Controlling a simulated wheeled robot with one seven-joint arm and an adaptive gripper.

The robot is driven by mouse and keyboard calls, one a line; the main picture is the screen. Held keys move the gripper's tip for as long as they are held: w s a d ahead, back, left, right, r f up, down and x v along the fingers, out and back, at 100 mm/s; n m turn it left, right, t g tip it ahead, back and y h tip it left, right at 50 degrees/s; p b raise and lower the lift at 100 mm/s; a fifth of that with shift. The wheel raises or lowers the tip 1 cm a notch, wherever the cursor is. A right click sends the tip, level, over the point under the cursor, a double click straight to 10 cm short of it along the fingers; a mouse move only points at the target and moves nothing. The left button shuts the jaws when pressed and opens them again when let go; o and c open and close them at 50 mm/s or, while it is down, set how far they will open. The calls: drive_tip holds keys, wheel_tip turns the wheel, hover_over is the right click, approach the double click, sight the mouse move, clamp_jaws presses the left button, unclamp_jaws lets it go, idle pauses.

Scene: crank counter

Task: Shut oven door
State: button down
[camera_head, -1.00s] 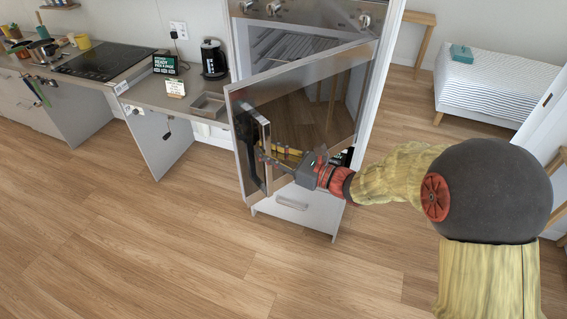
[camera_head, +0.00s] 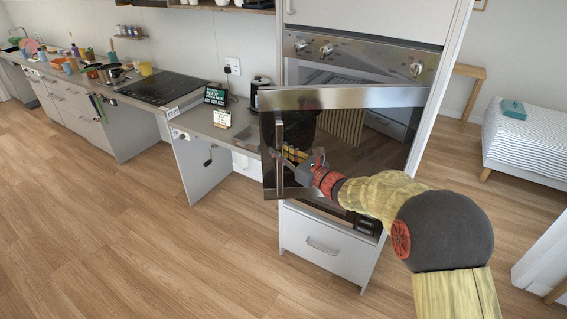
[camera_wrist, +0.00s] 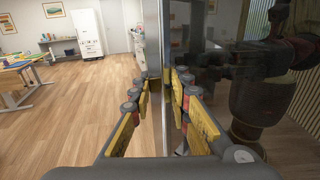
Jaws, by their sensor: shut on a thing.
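The oven (camera_head: 330,50) is built into a tall white cabinet, with knobs along its top panel. Its dark glass door (camera_head: 345,97) hangs from the right side and stands ajar, its left edge out in front of the oven. The upright metal handle (camera_head: 280,135) is on the door's left side. My gripper (camera_head: 291,156) is at this handle, with its fingers shut around it. In the wrist view, the yellow-padded fingers (camera_wrist: 161,88) close on either side of the upright metal bar, and the door's glass (camera_wrist: 225,70) fills the right side.
A drawer front (camera_head: 325,245) lies below the oven. The counter (camera_head: 200,122) to the left carries a hob (camera_head: 165,87), a kettle (camera_head: 260,85) and small signs. A bed (camera_head: 525,140) stands at the right. The wooden floor in front is clear.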

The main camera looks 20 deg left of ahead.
sight(292, 143)
drive_tip(key=w+a+m+t+h+b, duration=0.1)
drive_tip(key=w+a, duration=0.3)
drive_tip(key=w, duration=0.7)
drive_tip(key=shift+w+a+m+t+b, duration=0.15)
drive_tip(key=shift+a+m+t+b, duration=0.2)
drive_tip(key=shift+t, duration=0.25)
drive_tip(key=c, duration=1.7)
unclamp_jaws()
drive_tip(key=shift+d, duration=0.1)
drive_tip(key=shift+v, duration=6)
